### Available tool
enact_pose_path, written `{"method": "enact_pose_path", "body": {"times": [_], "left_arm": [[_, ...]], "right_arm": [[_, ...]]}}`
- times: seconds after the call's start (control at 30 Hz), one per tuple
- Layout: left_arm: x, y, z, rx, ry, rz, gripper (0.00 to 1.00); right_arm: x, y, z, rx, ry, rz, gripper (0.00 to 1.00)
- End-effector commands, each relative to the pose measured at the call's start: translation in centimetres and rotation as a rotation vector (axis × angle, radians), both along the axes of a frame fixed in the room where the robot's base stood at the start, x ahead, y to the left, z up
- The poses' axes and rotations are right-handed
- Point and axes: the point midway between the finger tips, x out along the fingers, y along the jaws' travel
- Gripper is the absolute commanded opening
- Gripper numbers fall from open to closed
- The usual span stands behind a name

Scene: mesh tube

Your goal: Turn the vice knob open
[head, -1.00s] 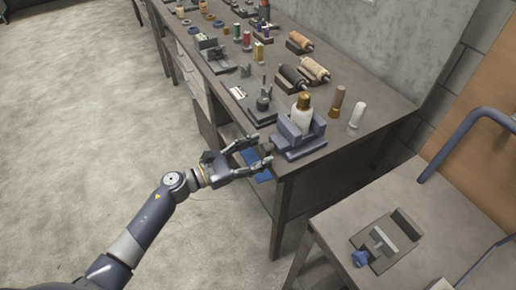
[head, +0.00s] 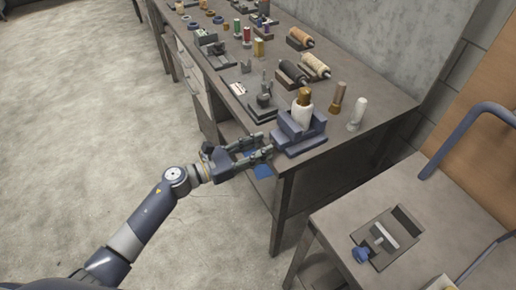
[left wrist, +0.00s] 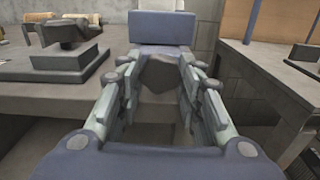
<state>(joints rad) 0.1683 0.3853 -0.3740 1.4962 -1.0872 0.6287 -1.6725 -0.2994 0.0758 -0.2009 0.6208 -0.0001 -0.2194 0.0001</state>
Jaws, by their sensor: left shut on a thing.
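The blue vice (head: 301,143) sits at the near corner of the workbench, with a white cylinder with a brown top (head: 303,115) upright in it. The vice body shows in the left wrist view (left wrist: 160,28) straight ahead. Its dark grey knob (left wrist: 158,73) faces my left gripper. My left gripper (head: 267,147) is at the front side of the vice, shut on the knob, with one finger on each side of it. In the head view the fingers mostly hide the knob. My right gripper is not in view.
The workbench (head: 345,135) carries spools, rollers and small metal tools behind the vice. A lower surface (head: 340,215) at right holds a grey clamp-like device (head: 384,238) with a blue knob. A blue curved rail (head: 455,135) stands beyond it. Open floor lies left.

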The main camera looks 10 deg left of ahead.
Motion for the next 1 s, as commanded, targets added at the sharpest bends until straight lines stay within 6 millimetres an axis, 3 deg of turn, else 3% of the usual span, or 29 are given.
{"method": "enact_pose_path", "body": {"times": [0.3, 0.7, 0.73, 0.8, 1.0], "left_arm": [[0.02, -0.01, 0.04, -0.163, 0.223, -0.001, 0.1], [0.04, 0.01, 0.1, -0.184, 0.25, -0.001, 0.1], [0.04, 0.01, 0.1, -0.184, 0.25, -0.001, 0.4], [0.05, 0.01, 0.1, -0.184, 0.25, -0.001, 0.54], [0.04, 0.01, 0.05, -0.183, 0.25, -0.001, 0.54]], "right_arm": [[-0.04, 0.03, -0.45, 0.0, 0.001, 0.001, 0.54], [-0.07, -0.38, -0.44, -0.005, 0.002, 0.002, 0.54], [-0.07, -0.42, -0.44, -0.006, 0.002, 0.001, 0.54], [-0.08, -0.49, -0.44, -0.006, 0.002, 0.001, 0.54], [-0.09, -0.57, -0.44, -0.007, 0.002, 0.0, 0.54]]}}
